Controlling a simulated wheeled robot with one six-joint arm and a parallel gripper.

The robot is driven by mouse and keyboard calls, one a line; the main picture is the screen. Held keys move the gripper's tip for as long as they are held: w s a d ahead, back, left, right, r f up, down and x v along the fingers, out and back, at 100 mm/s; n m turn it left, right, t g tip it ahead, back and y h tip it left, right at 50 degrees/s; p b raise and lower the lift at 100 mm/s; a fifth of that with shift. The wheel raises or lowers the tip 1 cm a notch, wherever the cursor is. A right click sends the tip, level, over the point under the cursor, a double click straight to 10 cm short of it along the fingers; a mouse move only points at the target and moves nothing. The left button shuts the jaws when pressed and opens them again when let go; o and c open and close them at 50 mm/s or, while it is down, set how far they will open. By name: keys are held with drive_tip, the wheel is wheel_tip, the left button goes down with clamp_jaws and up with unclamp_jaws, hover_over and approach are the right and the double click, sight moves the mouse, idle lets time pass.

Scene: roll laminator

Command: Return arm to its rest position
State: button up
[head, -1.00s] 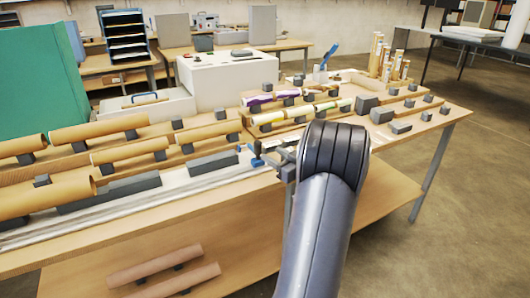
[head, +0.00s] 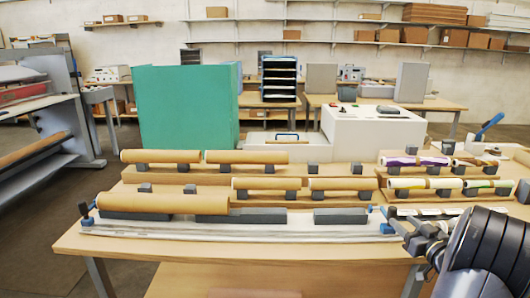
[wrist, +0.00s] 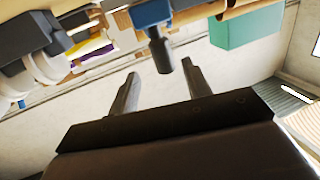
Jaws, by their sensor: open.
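My arm (head: 480,255) comes in at the lower right of the head view, and my gripper (head: 408,230) reaches over the right end of the front bench. In the wrist view my gripper (wrist: 160,76) shows two fingers spread apart with nothing held between them. A blue part with a dark stub (wrist: 158,45) shows beyond the fingertips; I cannot tell whether it is close to them. A long brown roll (head: 163,203) lies on dark supports at the front left of the bench, apart from my gripper.
The bench (head: 240,245) carries more brown rolls (head: 247,157) on stepped boards and white and purple rolls (head: 415,161) at right. A green panel (head: 185,108) and a white box machine (head: 372,128) stand behind. Floor at left (head: 35,225) is partly clear.

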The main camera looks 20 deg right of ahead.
sight(389, 215)
drive_tip(key=w, duration=0.4)
drive_tip(key=w+a, duration=0.1)
drive_tip(key=w, duration=0.1)
drive_tip(key=shift+w+f, duration=0.1)
drive_tip(key=shift+w+a, duration=0.1)
drive_tip(key=shift+a, duration=0.25)
